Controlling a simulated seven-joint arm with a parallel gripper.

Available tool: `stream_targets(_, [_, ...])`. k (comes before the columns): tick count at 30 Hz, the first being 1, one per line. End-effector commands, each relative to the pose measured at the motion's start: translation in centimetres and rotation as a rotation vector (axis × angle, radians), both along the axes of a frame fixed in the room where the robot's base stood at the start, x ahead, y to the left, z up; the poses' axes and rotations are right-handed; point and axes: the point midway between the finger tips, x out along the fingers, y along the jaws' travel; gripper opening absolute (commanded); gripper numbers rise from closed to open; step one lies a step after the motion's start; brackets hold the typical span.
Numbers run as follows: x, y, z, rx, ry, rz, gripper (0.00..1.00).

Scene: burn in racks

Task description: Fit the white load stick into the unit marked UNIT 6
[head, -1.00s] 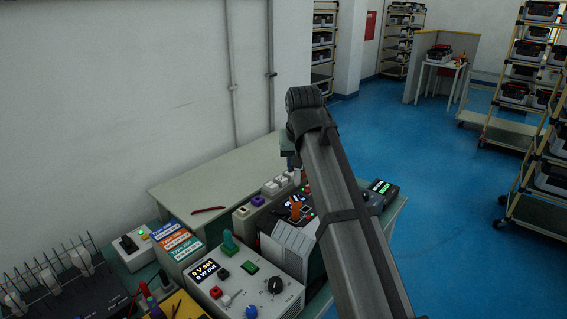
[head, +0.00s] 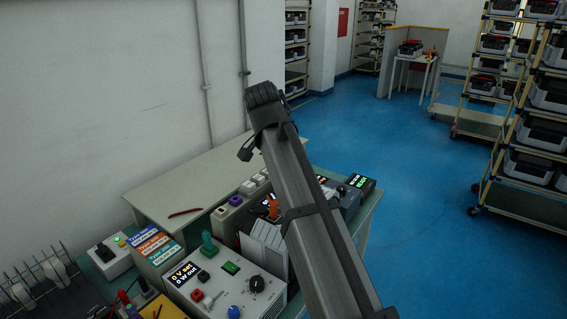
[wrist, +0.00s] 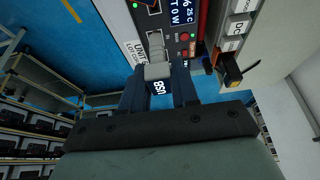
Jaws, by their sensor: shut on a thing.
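In the wrist view my gripper (wrist: 158,88) is shut on the white load stick (wrist: 157,71), a small pale block between the two dark blue fingertips. A dark label reading USB shows between the fingers. Just beyond the stick is the dark face of a unit (wrist: 172,38) with a lit screen, red buttons and a white label (wrist: 137,50) reading "UNIT" with its number partly hidden. I cannot tell whether the stick touches the unit. In the head view my arm hides the fingers and the stick.
Pale blocks marked DC (wrist: 240,27) and a black-and-orange piece (wrist: 230,70) stand beside the unit. In the head view a grey power supply (head: 248,296), a green upright piece (head: 208,243) and an orange one (head: 272,207) crowd the bench. The rear bench (head: 175,190) is mostly clear.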

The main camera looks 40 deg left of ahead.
Motion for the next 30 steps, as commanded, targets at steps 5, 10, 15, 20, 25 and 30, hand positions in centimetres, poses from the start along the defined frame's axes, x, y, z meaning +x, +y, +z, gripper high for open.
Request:
stream_targets(5, [0.0, 0.0, 0.0, 0.001, -0.002, 0.0, 0.0])
stream_targets(10, [0.0, 0.0, -0.4, 0.001, -0.002, 0.001, 0.0])
stream_targets(15, [0.0, 0.0, -1.3, 0.0, -0.002, 0.002, 0.0])
stream_targets(20, [0.0, -0.1, -2.5, 0.0, -0.001, 0.002, 0.0])
stream_targets(25, [0.0, 0.0, -3.9, -0.001, -0.001, 0.002, 0.0])
stream_targets(30, [0.0, 0.0, -5.0, 0.001, -0.002, 0.001, 0.0])
